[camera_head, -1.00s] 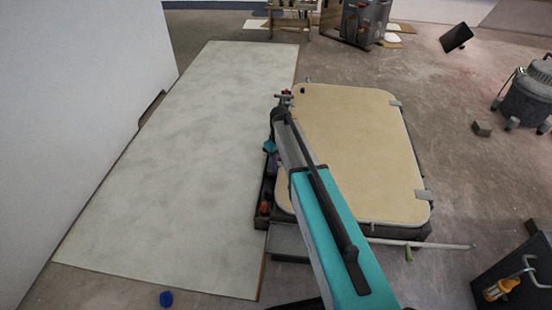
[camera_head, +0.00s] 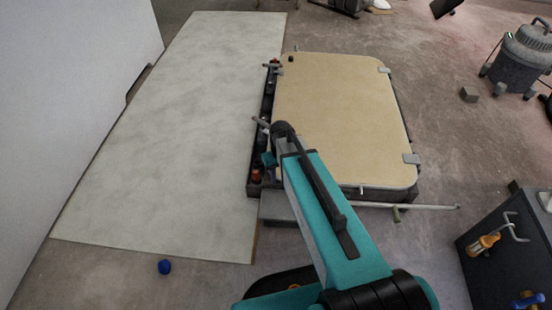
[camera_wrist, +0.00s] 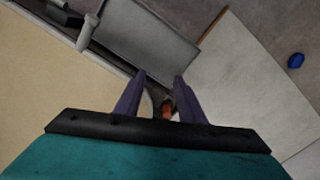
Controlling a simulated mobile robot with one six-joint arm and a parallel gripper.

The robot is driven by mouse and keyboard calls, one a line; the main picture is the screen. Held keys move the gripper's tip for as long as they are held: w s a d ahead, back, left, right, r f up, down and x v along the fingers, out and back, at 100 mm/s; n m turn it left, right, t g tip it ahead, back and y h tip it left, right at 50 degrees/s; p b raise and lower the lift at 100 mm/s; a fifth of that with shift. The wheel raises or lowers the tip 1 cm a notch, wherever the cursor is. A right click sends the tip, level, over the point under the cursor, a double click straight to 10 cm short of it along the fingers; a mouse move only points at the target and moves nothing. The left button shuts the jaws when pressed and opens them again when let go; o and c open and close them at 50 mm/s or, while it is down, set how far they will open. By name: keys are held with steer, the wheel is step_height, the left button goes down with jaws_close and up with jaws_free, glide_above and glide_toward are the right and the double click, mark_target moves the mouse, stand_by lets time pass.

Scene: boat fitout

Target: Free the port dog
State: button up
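A beige hatch panel (camera_head: 345,115) lies on a dark frame. Along its left side runs a dark rail with small fittings. One red fitting (camera_head: 256,175) is at the near end and another red fitting (camera_head: 274,63) at the far end; I cannot tell for certain which is the port dog. My gripper (camera_wrist: 159,98) is open, its two purple fingers apart. A red-orange piece (camera_wrist: 166,110) shows between the fingers in the wrist view; contact is not visible. In the head view my arm partly hides the gripper over the near part of the rail.
A grey block (camera_head: 278,207) stands at the frame's near left corner. A pale rod (camera_head: 425,207) sticks out right. A pale board (camera_head: 165,130) covers the floor at left, with a blue object (camera_head: 164,267) near it. A dark cabinet (camera_head: 490,265) stands at lower right.

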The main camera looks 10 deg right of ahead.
steer(key=s+f+g, duration=0.1)
steer(key=s+f, duration=0.5)
steer(key=s, duration=0.4)
steer(key=s+f+m+g, duration=0.1)
steer(key=s+f, duration=0.4)
steer(key=s, duration=0.5)
steer(key=s+f+g, duration=0.2)
steer(key=s+f, duration=0.4)
steer(key=s, duration=0.4)
steer(key=shift+s+a+f+m+g, duration=0.15)
steer(key=shift+f+m+g, duration=0.15)
steer(key=shift+m, duration=0.1)
steer(key=shift+s, duration=0.1)
steer(key=shift+c, duration=0.6)
